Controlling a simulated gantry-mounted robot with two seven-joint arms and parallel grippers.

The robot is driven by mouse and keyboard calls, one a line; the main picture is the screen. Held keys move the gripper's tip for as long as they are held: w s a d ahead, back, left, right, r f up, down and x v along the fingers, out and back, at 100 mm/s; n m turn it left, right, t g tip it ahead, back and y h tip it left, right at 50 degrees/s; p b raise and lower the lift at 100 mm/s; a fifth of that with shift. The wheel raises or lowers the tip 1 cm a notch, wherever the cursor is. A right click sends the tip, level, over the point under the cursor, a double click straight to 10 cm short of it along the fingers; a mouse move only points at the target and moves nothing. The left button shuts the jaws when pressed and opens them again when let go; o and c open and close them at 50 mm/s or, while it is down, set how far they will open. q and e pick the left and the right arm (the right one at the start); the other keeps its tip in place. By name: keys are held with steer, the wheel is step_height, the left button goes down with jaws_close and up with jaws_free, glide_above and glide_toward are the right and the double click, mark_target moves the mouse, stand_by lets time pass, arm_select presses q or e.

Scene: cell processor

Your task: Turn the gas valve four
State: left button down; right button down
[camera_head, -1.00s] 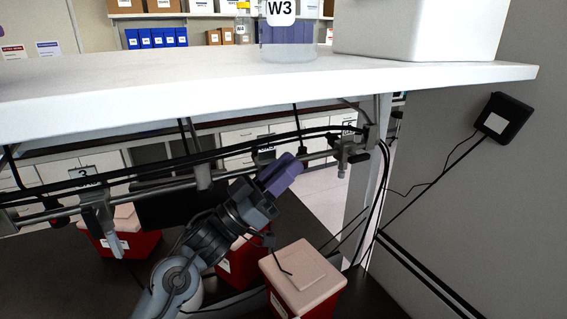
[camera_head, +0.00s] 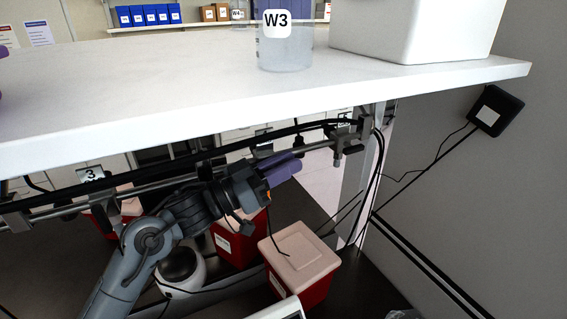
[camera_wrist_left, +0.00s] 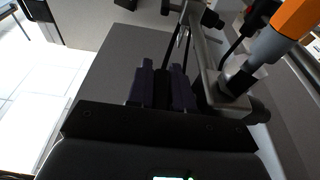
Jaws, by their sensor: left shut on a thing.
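A grey gas pipe (camera_head: 318,146) with valves runs beneath the white bench top. A tag reading 3 (camera_head: 90,173) hangs at its left. My left gripper (camera_head: 281,169), with purple fingers, reaches up from below to the pipe, between tag 3 and the right-end valve (camera_head: 346,141). Another tag (camera_head: 263,137) shows partly behind it; its number is unreadable. In the left wrist view the purple fingers (camera_wrist_left: 164,88) are close together on a dark part, which looks like a valve handle. Fingers and wrist mostly hide the handle, so its angle is unclear.
Red bins with pale lids (camera_head: 300,248) stand below the pipe. Black cables (camera_head: 378,165) hang at the bench's right leg. A beaker marked W3 (camera_head: 285,50) and a white box (camera_head: 412,32) stand on the bench top (camera_head: 160,75). An orange part (camera_wrist_left: 296,14) shows in the wrist view.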

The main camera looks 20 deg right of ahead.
arm_select(q)
steer(key=c, duration=1.4)
jaws_free()
